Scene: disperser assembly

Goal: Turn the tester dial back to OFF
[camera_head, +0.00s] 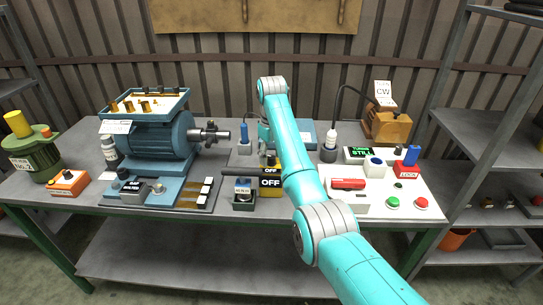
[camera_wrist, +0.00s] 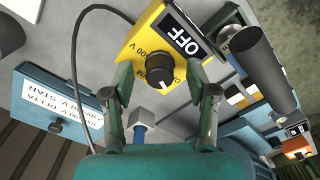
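The yellow tester (camera_wrist: 140,40) fills the upper middle of the wrist view. Its black display (camera_wrist: 183,38) reads OFF. Its round dark dial (camera_wrist: 159,71) has a white pointer mark; the printed labels around it are partly hidden. My gripper (camera_wrist: 161,76) is open, with one finger on each side of the dial and nothing gripped. I cannot tell whether the fingertips touch the tester. In the head view the tester (camera_head: 270,193) stands at the front middle of the bench, its display also reading OFF. My arm hides part of that area, and the fingers are not clear there.
A black cable (camera_wrist: 76,70) loops left of the tester in the wrist view. A blue motor (camera_head: 158,140) stands left on the bench (camera_head: 230,207). A white panel (camera_head: 375,205) with a red lock, buttons and a STILL display lies right. A small meter box (camera_head: 243,200) sits just left of the tester.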

